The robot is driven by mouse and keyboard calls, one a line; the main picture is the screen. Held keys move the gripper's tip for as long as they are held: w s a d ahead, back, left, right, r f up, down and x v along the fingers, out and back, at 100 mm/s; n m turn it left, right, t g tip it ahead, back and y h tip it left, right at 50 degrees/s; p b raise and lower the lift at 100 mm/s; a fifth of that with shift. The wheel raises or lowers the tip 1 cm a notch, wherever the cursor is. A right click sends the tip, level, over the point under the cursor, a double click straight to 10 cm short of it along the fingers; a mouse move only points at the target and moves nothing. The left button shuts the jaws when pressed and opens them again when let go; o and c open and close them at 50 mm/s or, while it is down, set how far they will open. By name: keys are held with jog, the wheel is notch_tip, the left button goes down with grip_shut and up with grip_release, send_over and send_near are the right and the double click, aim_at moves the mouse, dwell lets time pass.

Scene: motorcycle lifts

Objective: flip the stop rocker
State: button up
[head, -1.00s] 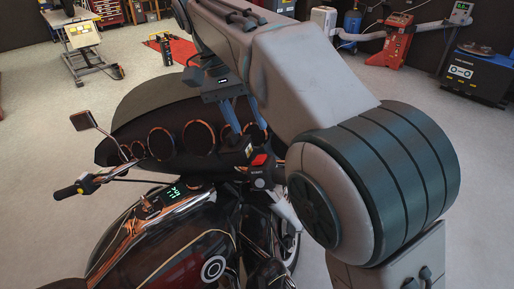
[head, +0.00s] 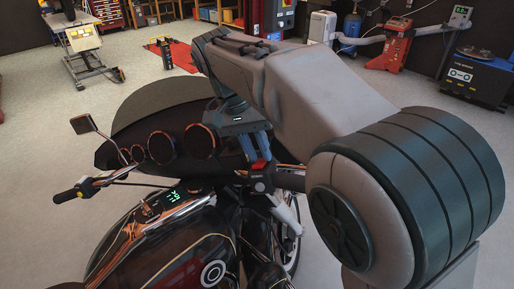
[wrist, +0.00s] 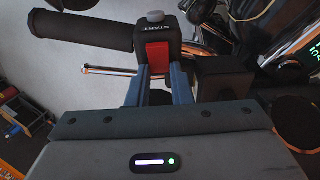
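The stop rocker is a red switch on the black housing at the motorcycle's right handlebar; in the head view the rocker (head: 259,165) shows just below my fingertips. In the wrist view the rocker (wrist: 157,56) lies below a grey knob and the word START on the housing (wrist: 172,32). My gripper (wrist: 158,72) has its two blue fingers apart, with the red rocker showing in line with the gap between them. In the head view my gripper (head: 258,153) points down at the rocker. I cannot tell whether the fingers touch it. Nothing is held.
The black handlebar grip (wrist: 90,31) extends left of the housing in the wrist view. The fairing with round gauges (head: 199,141), the lit display (head: 172,197) and the tank are close by. A lift (head: 82,40) and red machine (head: 390,47) stand farther back.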

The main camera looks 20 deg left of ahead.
grip_shut()
jog(key=shift+s+f+t+b, duration=0.2)
jog(key=shift+t+b, duration=0.5)
jog(key=shift+b, duration=0.45)
jog(key=shift+s+r+t+b, duration=0.1)
jog(key=shift+s+t+b, duration=0.05)
jog(key=shift+t+b, duration=0.65)
jog(key=shift+r+n+y+b, duration=0.25)
jog(key=shift+n+y+b, duration=0.05)
jog(key=shift+b, duration=0.1)
jog(key=o, duration=0.7)
grip_release()
jog(key=shift+r, duration=0.1)
